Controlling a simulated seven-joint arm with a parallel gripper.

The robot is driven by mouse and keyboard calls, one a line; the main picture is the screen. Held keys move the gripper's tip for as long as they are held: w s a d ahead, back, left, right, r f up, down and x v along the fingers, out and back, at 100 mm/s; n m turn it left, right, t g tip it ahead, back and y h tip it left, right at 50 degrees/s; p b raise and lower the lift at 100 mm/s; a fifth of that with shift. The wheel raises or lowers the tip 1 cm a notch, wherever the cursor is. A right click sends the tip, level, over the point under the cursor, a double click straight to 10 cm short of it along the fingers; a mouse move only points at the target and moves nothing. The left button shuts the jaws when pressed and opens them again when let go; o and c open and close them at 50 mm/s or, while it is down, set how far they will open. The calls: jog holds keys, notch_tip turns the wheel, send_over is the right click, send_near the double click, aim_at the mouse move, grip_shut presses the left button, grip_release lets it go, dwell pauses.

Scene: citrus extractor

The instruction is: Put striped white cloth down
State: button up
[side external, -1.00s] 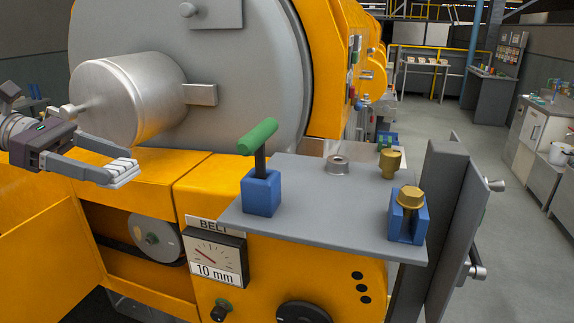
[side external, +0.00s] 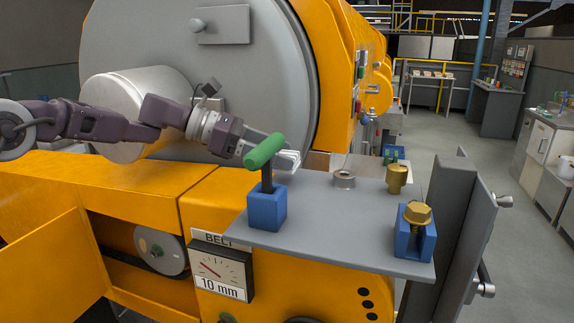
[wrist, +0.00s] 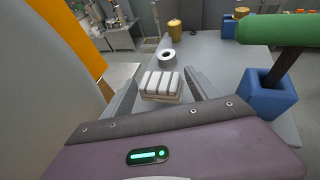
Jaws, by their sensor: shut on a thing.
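The striped white cloth (wrist: 162,84) is a small folded pad with grey stripes. It sits between the two fingers of my gripper (wrist: 161,90) in the wrist view, and my gripper is shut on it. In the side external view my gripper (side external: 285,150) is behind the green-handled tool, over the left back part of the grey plate (side external: 320,230). The cloth (side external: 288,160) shows there only partly, behind the green handle. I cannot tell whether the cloth touches the plate.
The green handle (side external: 265,150) rises from a blue block (side external: 267,208) close to my gripper. A metal ring (side external: 344,179), a brass piece (side external: 397,179) and a blue holder with a brass bolt (side external: 415,232) stand on the plate. The plate's middle front is clear.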

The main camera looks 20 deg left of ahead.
jog(key=shift+w+d, duration=0.25)
jog(key=shift+w, duration=0.05)
jog(key=f, duration=0.2)
jog(key=d+f, duration=0.1)
jog(key=shift+w+d+f, duration=0.1)
jog(key=shift+w, duration=0.3)
jog(key=o, duration=1.4)
jog(key=shift+c, duration=0.2)
jog(key=shift+f, duration=0.15)
jog(key=a+r, duration=0.1)
jog(key=s+a+r, duration=0.1)
jog(key=a, duration=0.1)
jog(key=shift+r, duration=0.1)
notch_tip(320, 180, up, 6)
jog(key=shift+d+f, duration=0.1)
jog(key=shift+d, duration=0.05)
